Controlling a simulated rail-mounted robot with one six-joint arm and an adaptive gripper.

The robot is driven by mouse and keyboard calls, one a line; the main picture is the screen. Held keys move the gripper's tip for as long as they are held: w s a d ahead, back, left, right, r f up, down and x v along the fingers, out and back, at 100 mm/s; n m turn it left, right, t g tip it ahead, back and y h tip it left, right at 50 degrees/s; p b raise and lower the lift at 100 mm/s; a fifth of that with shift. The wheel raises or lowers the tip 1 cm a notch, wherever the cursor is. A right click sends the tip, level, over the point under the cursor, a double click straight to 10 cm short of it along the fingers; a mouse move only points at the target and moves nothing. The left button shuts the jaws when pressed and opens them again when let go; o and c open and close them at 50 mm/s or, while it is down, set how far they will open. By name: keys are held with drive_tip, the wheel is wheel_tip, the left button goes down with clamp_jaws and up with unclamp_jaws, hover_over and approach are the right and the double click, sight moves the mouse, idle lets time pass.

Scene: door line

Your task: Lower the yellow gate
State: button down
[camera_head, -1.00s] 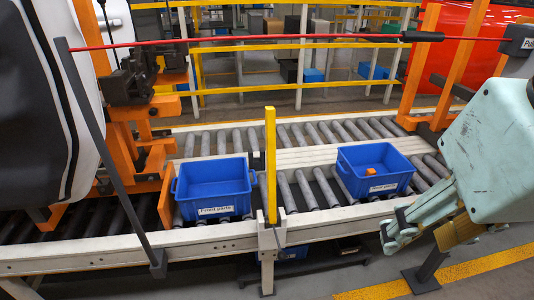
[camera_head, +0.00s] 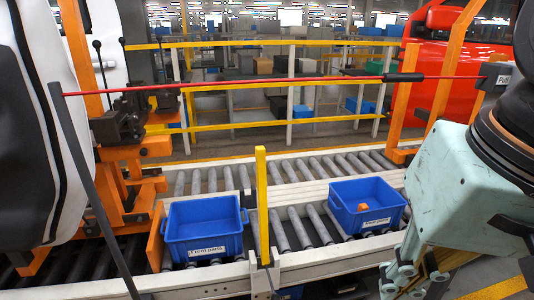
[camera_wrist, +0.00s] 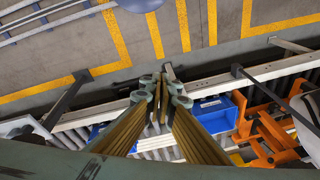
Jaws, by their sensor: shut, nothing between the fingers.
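The yellow gate (camera_head: 262,205) is a slim yellow bar standing upright from a white post on the near rail of the roller conveyor, between two blue bins in the head view. My gripper (camera_head: 398,281) is low at the right of the head view, near the conveyor's front edge, to the right of the gate and apart from it. In the wrist view my gripper (camera_wrist: 166,92) has its fingers shut and empty above the conveyor rail. I cannot pick out the gate clearly in the wrist view.
The left blue bin (camera_head: 204,232) looks empty; the right blue bin (camera_head: 366,207) holds a small orange item. A red pull rod (camera_head: 250,83) crosses above the conveyor on dark posts. Orange fixtures (camera_head: 125,180) stand at left. Yellow railings lie behind.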

drive_tip(key=w+a+m+g+y+p, duration=0.35)
drive_tip(key=w+a+m+y, duration=0.8)
drive_tip(key=a+m, duration=0.6)
drive_tip(key=w+d+m+t+y+p, duration=0.1)
drive_tip(key=w+d+m+t, duration=0.2)
drive_tip(key=w+m, duration=0.6)
drive_tip(key=w+d+m+t+y+p, duration=0.1)
drive_tip(key=w+d+m+t, duration=0.15)
drive_tip(key=w+m, duration=0.65)
drive_tip(key=w+d+f+m+t, duration=0.2)
drive_tip(key=w+d+m, duration=0.1)
drive_tip(key=w, duration=0.2)
drive_tip(key=w+d+f+m+t+p, duration=0.1)
drive_tip(key=w+d+f+m+t, duration=0.1)
drive_tip(key=w, duration=0.4)
drive_tip(key=shift+d+f+m+t, duration=0.15)
drive_tip(key=shift+d+m+t, duration=0.25)
drive_tip(key=shift+d+m, duration=0.3)
drive_tip(key=shift+w+h, duration=0.15)
drive_tip(key=shift+h, duration=0.1)
